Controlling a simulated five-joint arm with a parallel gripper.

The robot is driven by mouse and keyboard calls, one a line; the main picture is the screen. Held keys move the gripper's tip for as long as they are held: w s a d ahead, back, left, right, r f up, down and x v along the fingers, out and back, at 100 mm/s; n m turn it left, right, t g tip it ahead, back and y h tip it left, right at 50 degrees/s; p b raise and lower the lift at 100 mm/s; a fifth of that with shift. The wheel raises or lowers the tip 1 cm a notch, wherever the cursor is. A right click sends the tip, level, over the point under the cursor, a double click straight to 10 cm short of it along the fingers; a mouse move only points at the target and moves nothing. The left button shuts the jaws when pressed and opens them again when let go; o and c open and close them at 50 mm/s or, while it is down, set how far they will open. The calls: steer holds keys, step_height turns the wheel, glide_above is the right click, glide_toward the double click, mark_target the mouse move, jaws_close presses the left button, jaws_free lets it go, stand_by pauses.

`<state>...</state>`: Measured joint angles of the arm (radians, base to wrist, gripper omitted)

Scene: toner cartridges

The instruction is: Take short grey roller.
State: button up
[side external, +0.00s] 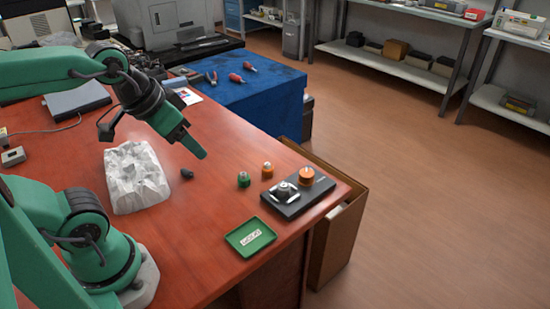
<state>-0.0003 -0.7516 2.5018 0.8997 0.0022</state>
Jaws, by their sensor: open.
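A small dark grey piece (187,174), which looks like the short grey roller, lies on the red-brown table (200,225) just right of a crumpled white block. Its exact shape is too small to make out. My gripper (198,149) is open and appears empty, with its green fingers pointing down and to the right. The fingertips appear above and slightly right of the dark piece, apart from it. The fingers overlap in this view, so the gap between them is hidden.
The white block (137,177) stands left of the piece. Green (243,179) and orange (267,170) knobbed parts stand to the right, near a black plate (313,193) bearing grey and orange parts. A labelled green tray (236,245) lies near the table's front edge.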

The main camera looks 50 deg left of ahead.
steer(key=shift+w, duration=0.15)
steer(key=g, duration=0.5)
glide_above(283, 185)
steer(key=f, duration=1.2)
steer(key=shift+s+f, duration=0.2)
steer(key=shift+w+d+f+g, duration=0.1)
steer(key=shift+w+f+g, duration=0.2)
steer(key=shift+f, duration=0.1)
steer(key=shift+s+f, duration=0.15)
steer(key=shift+f, duration=3.75)
steer(key=c, duration=1.1)
steer(key=shift+o, duration=0.2)
steer(key=shift+r, duration=0.2)
